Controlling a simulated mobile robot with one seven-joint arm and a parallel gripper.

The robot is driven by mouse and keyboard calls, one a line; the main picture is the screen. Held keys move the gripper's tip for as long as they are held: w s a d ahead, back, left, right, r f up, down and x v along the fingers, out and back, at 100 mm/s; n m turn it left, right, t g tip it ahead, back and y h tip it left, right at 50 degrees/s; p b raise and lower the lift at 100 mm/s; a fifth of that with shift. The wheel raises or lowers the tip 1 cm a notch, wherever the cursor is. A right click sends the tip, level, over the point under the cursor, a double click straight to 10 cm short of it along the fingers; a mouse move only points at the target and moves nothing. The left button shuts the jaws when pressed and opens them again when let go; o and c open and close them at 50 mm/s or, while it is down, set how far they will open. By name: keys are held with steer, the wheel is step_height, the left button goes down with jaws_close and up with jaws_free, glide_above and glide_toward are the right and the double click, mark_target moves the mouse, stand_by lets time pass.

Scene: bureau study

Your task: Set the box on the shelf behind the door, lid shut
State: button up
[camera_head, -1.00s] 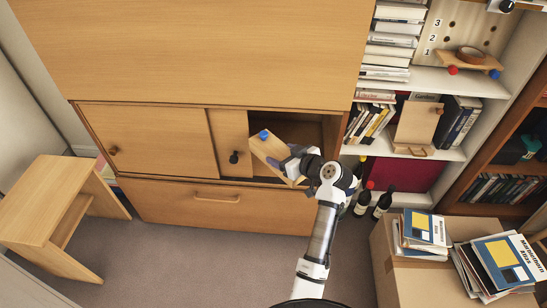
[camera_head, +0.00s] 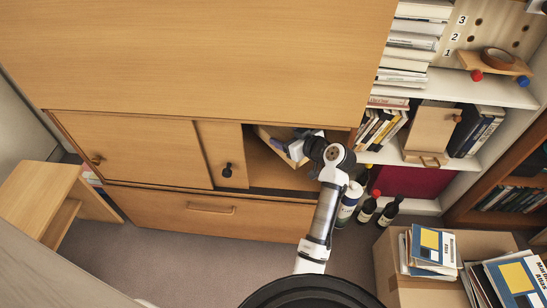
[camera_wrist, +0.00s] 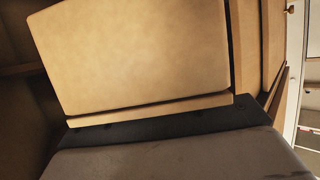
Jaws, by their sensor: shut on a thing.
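The box is pale wood. In the head view a strip of it (camera_head: 270,139) shows inside the cabinet opening, mostly hidden by my gripper and the door. My gripper (camera_head: 296,148) is shut on the box at the opening. In the wrist view the box (camera_wrist: 130,55) fills the upper middle, slightly tilted, with a thin seam near its lower edge; I cannot tell whether its lid is fully shut. A dark finger (camera_wrist: 165,130) lies against that edge. The sliding door (camera_head: 215,140) with a black knob stands left of the opening. The shelf (camera_head: 282,172) is the compartment floor, bare in front.
A second door (camera_head: 140,150) closes the left of the cabinet, above a drawer (camera_head: 200,212). Bottles (camera_head: 368,208) stand on the floor right of my arm. A cardboard carton (camera_head: 415,290) with books is at lower right. A wooden stool (camera_head: 40,195) is at left.

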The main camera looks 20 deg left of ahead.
steer(key=shift+w+f, duration=0.1)
steer(key=shift+w, duration=0.1)
step_height(320, 180, down, 20)
steer(key=shift+r, duration=0.2)
steer(key=shift+b, duration=0.3)
steer(key=shift+f, duration=0.15)
steer(key=o, duration=1.3)
steer(key=shift+o, duration=0.2)
steer(key=v, duration=1.2)
steer(key=shift+s+b, duration=0.15)
steer(key=shift+b, duration=0.25)
